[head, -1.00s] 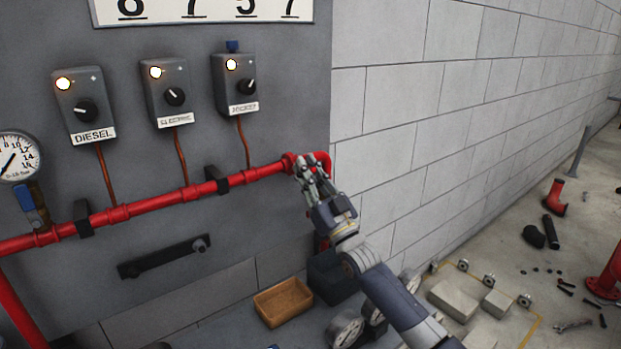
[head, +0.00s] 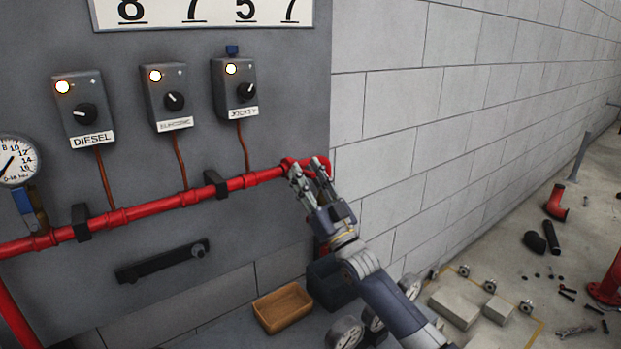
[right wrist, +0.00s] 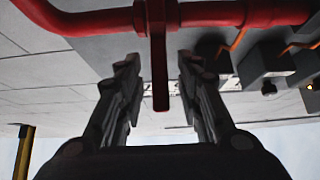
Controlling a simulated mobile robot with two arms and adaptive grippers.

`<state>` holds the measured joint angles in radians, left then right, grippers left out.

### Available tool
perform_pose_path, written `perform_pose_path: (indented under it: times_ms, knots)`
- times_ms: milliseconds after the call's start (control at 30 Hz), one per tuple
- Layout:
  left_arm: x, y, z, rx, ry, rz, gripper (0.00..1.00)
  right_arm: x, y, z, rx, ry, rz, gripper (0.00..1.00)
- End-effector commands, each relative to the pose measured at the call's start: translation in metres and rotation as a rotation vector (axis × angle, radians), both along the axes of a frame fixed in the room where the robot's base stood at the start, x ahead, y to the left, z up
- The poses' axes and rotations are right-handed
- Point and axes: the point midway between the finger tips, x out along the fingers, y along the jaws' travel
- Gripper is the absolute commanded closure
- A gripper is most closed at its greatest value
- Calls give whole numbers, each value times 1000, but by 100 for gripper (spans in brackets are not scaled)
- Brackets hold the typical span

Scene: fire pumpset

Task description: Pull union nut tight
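The red union nut (head: 288,164) sits on the red pipe (head: 145,208), near the bend at its right end. In the right wrist view the nut (right wrist: 157,18) shows at the top, with a red bar (right wrist: 160,80) standing out from it between my fingers. My right gripper (head: 306,172) is at the nut in the head view. In the right wrist view my right gripper (right wrist: 160,88) is open, with a gap on each side of the bar. My left gripper is not in view.
Three switch boxes, including the DIESEL one (head: 84,108), hang above the pipe on the grey panel. A block wall (head: 450,90) stands right of the pipe's end. A tan tray (head: 283,307), a dark bin and gauges lie below. Loose parts lie on the floor at right.

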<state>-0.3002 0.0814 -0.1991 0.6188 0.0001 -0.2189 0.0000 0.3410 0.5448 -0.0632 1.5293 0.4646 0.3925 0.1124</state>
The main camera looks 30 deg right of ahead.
Motion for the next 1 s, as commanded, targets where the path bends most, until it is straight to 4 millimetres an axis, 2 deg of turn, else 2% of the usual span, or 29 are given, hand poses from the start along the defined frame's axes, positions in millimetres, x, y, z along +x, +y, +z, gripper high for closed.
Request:
perform_pose_path:
  times_ms: [167, 700, 1000]
  knots:
    - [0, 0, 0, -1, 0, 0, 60, -8, -1, -9, 0, 4, -1, 67]
    - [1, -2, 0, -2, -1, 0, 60, -98, -7, -9, -1, 2, 1, 67]
    - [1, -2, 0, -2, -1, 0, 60, -126, -10, -8, 1, 1, 1, 67]
